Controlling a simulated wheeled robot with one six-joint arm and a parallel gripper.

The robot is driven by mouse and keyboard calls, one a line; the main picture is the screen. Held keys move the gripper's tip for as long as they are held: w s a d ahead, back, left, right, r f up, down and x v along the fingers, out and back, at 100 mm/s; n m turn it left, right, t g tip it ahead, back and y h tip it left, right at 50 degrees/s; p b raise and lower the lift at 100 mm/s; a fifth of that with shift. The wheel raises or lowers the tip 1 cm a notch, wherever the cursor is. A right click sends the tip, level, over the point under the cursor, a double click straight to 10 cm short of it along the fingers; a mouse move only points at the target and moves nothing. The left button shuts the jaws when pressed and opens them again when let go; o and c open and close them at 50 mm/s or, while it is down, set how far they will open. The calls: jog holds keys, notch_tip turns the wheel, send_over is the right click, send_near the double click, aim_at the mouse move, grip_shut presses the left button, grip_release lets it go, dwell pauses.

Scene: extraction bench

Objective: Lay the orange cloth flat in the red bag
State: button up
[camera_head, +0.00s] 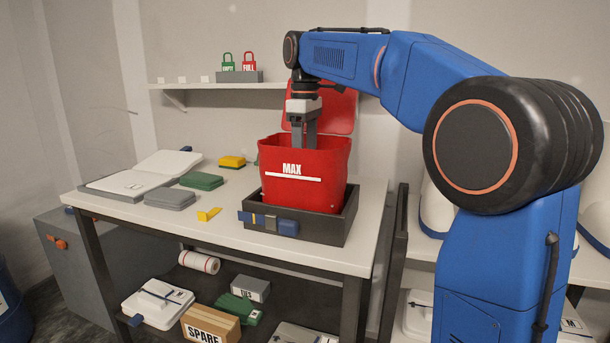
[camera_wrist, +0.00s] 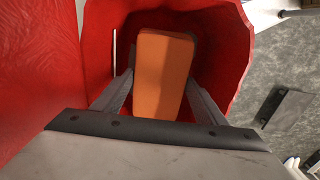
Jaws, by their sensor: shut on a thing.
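The red bag (camera_head: 304,185) stands upright in a dark tray (camera_head: 343,222) on the bench, its lid (camera_head: 334,108) raised at the back. It has a MAX line on its front. My gripper (camera_head: 304,143) points down into the bag's open mouth, and its fingertips are hidden behind the front wall in the head view. In the wrist view my gripper (camera_wrist: 160,100) is shut on the folded orange cloth (camera_wrist: 163,75), with a finger on each side. The cloth is inside the bag's walls (camera_wrist: 225,60). I cannot tell whether it touches the bottom.
On the bench (camera_head: 225,232) to the left lie a green folded cloth (camera_head: 201,181), a grey-green one (camera_head: 170,198), a yellow one (camera_head: 232,161), a yellow block (camera_head: 209,214) and an open white case (camera_head: 130,182). A shelf (camera_head: 225,86) with green and red tags runs behind.

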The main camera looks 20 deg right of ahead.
jog(key=shift+f, duration=2.2)
jog(key=o, duration=1.1)
jog(key=shift+f, duration=0.1)
jog(key=shift+c, duration=0.2)
notch_tip(320, 180, up, 12)
jog(key=shift+r, duration=0.1)
